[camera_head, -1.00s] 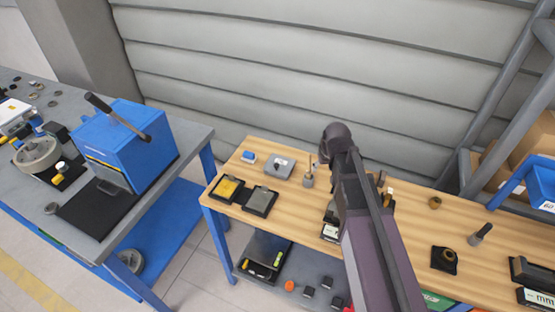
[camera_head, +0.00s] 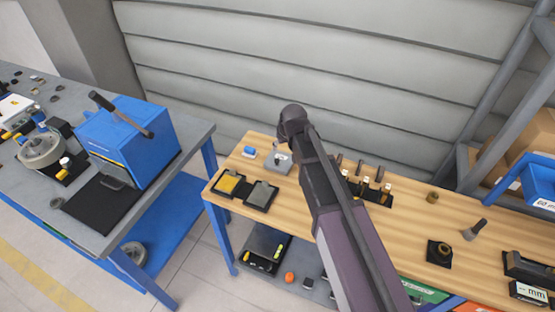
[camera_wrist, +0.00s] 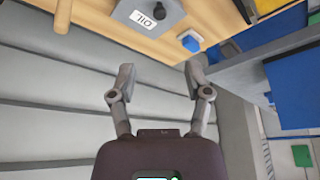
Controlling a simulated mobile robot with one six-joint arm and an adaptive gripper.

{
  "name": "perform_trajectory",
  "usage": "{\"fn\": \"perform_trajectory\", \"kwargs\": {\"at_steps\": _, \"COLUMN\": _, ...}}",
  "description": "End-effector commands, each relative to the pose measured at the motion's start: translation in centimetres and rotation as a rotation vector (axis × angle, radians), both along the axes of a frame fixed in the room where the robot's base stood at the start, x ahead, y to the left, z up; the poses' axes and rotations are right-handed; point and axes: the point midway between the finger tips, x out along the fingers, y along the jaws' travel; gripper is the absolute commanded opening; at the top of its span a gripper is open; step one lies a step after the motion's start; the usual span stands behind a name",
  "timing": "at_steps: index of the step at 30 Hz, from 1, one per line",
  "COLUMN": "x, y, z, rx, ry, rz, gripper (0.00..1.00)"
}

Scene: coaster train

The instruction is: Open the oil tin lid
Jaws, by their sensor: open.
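The oil tin (camera_wrist: 128,12) is a grey box with a white OIL label and a dark round knob (camera_wrist: 159,11) on its lid. It is at the top edge of the wrist view, partly cut off. The lid looks shut. My gripper (camera_wrist: 160,76) is open and empty in the wrist view, with the tin apart from its fingertips. In the head view my wrist mostly hides the gripper.
A small blue-and-white object (camera_wrist: 190,41) lies beside the tin. Two dark trays, one with a yellow pad (camera_head: 229,184) and one with a grey pad (camera_head: 261,195), sit in front of it. Several upright pieces stand to the right. The corrugated wall (camera_head: 330,70) rises close behind.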

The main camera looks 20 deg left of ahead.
Motion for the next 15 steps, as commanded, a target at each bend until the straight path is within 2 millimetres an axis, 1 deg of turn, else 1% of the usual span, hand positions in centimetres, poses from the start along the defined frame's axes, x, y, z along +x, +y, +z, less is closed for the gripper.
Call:
{"fn": "perform_trajectory", "kwargs": {"at_steps": 8, "x": 0.3, "y": 0.2, "z": -1.1, "rx": 0.0, "ry": 0.0, "rz": -0.001, "gripper": 0.64}}
{"fn": "perform_trajectory", "kwargs": {"at_steps": 15, "x": 0.9, "y": 0.6, "z": -2.8, "rx": -0.001, "ry": 0.001, "rz": -0.002, "gripper": 0.64}}
